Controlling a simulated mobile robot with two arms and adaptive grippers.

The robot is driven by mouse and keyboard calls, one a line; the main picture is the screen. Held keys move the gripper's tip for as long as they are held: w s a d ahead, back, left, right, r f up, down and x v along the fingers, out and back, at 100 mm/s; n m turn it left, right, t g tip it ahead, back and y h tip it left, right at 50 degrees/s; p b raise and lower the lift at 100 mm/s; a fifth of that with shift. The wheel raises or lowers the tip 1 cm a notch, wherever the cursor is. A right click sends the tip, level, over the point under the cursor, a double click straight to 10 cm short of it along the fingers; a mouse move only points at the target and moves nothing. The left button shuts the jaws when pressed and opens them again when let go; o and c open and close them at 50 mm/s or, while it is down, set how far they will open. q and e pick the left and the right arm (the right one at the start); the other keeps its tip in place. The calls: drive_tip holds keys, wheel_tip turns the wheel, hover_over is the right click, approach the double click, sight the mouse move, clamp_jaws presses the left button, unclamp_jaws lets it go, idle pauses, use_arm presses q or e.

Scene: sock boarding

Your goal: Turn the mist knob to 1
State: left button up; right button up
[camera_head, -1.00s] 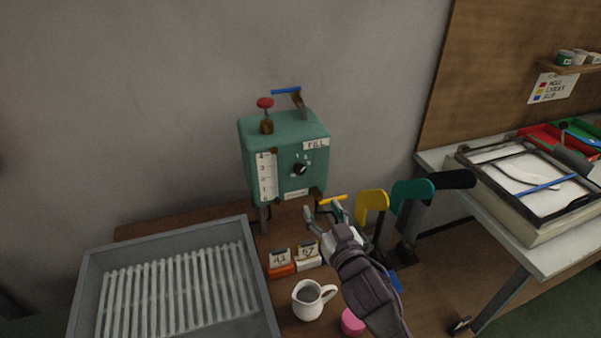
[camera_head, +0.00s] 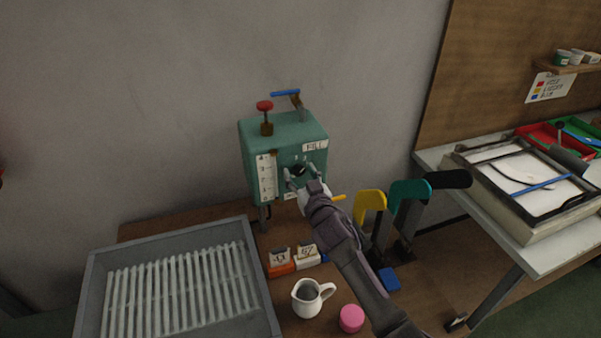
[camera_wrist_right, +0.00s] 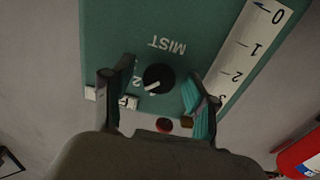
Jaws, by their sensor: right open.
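The green box (camera_head: 258,138) stands on the wooden table against the wall. A digit 2 shows beside the knob; other marks are partly hidden by a finger. My right gripper (camera_head: 305,177) is open in front of the box face. In the wrist view its fingers (camera_wrist_right: 157,97) stand on either side of the knob, apart from it. The knob also shows between the fingers in the head view (camera_head: 299,170). My left gripper is not in view.
A grey slatted tray (camera_head: 88,290) is at left.

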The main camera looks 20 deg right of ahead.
clamp_jaws()
idle(0.4)
drive_tip(key=shift+n, duration=0.4)
drive_tip(key=n, duration=0.3)
drive_tip(key=shift+n, duration=2.5)
unclamp_jaws()
